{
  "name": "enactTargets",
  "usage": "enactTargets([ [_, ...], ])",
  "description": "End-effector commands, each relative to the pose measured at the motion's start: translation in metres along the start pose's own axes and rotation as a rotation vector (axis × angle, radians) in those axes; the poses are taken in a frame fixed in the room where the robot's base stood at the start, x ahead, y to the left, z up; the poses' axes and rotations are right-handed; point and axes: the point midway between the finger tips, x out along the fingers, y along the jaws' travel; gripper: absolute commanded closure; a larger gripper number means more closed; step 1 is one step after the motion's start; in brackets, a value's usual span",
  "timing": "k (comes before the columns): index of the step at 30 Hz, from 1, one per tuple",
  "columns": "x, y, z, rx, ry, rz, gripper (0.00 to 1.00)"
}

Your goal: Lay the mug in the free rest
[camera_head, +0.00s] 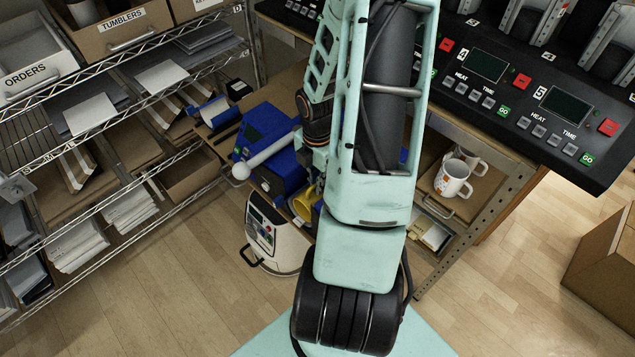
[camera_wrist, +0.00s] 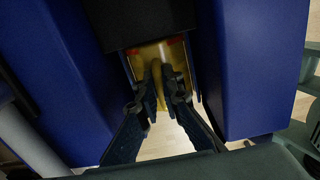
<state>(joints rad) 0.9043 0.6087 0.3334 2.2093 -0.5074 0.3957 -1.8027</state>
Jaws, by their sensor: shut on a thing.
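The yellow mug (camera_wrist: 174,50) is at the upper middle of the wrist view, partly under a black part, with its handle towards me. My gripper (camera_wrist: 160,84) is shut on the handle, one finger on each side. Blue walls of the press (camera_wrist: 262,70) stand close on the left and right. In the head view, the blue press (camera_head: 283,148) is partly behind my arm, and a yellow piece, probably the mug, (camera_head: 300,204) shows beside it. My gripper is hidden there. I cannot make out the free rest or whether the mug touches anything.
A white-knobbed lever (camera_head: 241,171) sticks out left from the blue press. A white machine (camera_head: 268,235) stands below. White mugs (camera_head: 452,180) sit on a shelf at right, under a black control panel (camera_head: 530,95). A wire rack (camera_head: 120,100) fills the left. Front floor is open.

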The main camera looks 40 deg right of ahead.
Motion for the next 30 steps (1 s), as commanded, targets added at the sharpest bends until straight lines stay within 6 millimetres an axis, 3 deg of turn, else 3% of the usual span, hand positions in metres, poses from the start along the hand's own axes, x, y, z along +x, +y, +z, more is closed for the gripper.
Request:
enactTargets([
  [8,-0.002,0.000,-0.001,0.000,0.000,0.000,1.00],
  [30,-0.002,0.001,-0.033,-0.001,-0.001,0.001,1.00],
])
